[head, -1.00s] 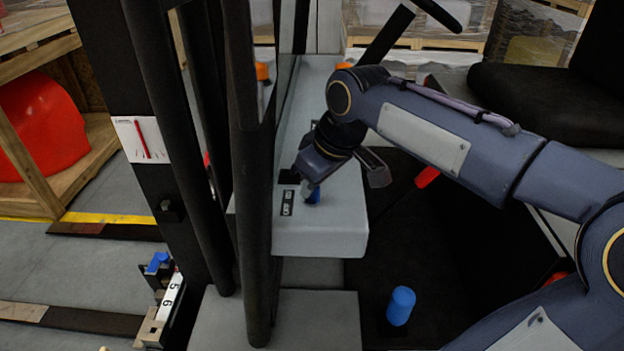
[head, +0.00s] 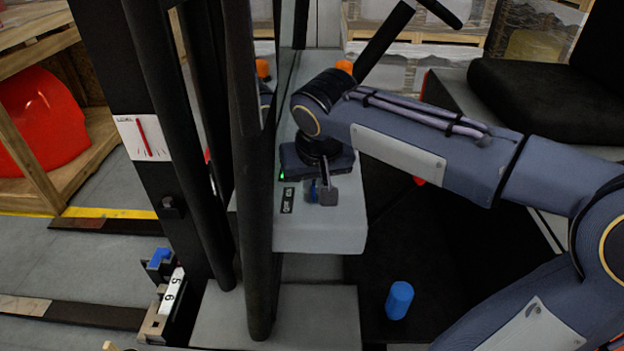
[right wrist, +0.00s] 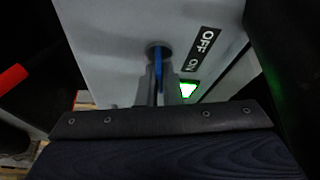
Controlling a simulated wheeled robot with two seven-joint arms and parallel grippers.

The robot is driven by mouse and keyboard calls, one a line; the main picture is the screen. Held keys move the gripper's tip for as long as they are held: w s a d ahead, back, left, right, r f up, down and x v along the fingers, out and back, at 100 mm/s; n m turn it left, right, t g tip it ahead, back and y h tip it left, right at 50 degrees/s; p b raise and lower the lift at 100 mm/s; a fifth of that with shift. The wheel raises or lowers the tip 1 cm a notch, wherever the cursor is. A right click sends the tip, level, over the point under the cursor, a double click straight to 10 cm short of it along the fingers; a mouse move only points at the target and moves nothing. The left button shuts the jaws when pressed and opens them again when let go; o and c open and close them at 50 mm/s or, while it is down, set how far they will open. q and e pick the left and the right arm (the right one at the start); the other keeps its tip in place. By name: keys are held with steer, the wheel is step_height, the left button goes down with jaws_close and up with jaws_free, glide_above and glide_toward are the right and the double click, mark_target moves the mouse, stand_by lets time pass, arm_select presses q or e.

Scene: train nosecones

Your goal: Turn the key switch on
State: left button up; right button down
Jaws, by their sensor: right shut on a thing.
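The blue key switch (right wrist: 160,62) sits in the face of a grey console (head: 340,236). In the right wrist view, my right gripper (right wrist: 166,92) is shut on the blue key, with a finger on each side of it. An OFF/ON label (right wrist: 202,50) is beside the key, and a green light (right wrist: 188,89) glows by the word ON. In the head view, my right gripper (head: 322,192) is at the console's near end, next to the label (head: 287,200), and mostly covers the key (head: 315,188). My left gripper is not in view.
Black upright posts (head: 258,230) stand just left of the console. A blue cylindrical knob (head: 399,300) rises from the dark floor area at lower right. An orange knob (head: 344,66) and a black seat (head: 535,100) are farther back.

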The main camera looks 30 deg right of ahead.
stand_by(0.4)
steer(key=c, duration=1.6)
jaws_free()
steer(key=v, duration=0.7)
steer(key=shift+s+r+p, duration=0.2)
steer(key=shift+r+p, duration=0.15)
steer(key=shift+p, duration=0.1)
steer(key=s+a+f+y+p, duration=0.1)
steer(key=s+f+y+p, duration=0.1)
steer(key=s+f, duration=0.4)
steer(key=s+a+f+n+t+y+p, duration=0.1)
steer(key=s+a+f+y+p, duration=0.1)
steer(key=s+f, duration=0.4)
steer(key=s+y, duration=0.1)
steer(key=s, duration=0.1)
steer(key=shift+s+f, duration=0.2)
steer(key=shift+s, duration=0.1)
